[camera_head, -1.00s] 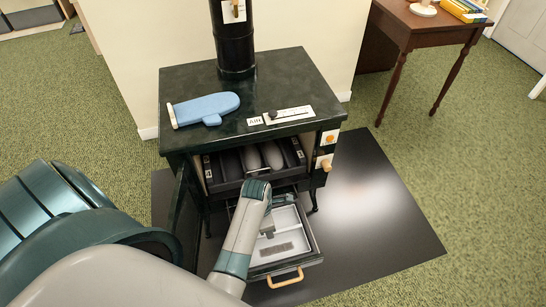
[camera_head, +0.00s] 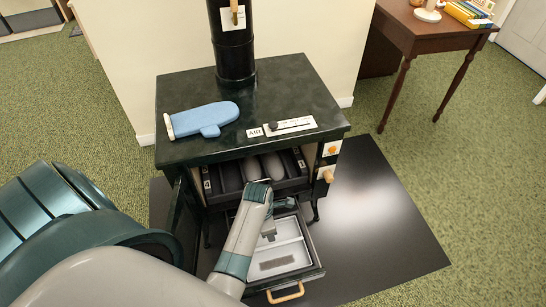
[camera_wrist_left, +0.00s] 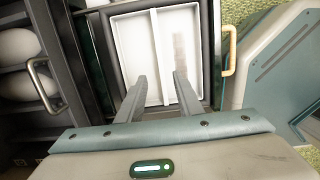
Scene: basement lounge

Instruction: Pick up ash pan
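The ash pan (camera_head: 290,251) is a shallow whitish tray lying in the pulled-out lower drawer (camera_head: 318,262) of the dark stove. It has a raised strip down its middle, and a grey patch shows on its floor. In the left wrist view the ash pan (camera_wrist_left: 133,45) is ahead of the fingertips. My left gripper (camera_head: 268,234) points down over the pan; its fingers (camera_wrist_left: 158,88) are apart with nothing between them, on either side of the strip's line. I cannot tell whether they touch it. My left arm hides part of the drawer. My right gripper is out of view.
The dark stove (camera_head: 200,85) has a blue mitt (camera_head: 205,118) on top and an open firebox with logs (camera_head: 272,166) above the drawer. The drawer's wooden handle (camera_head: 286,294) faces front. A black floor mat (camera_head: 385,225) is clear to the right. A wooden side table (camera_head: 425,30) stands behind.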

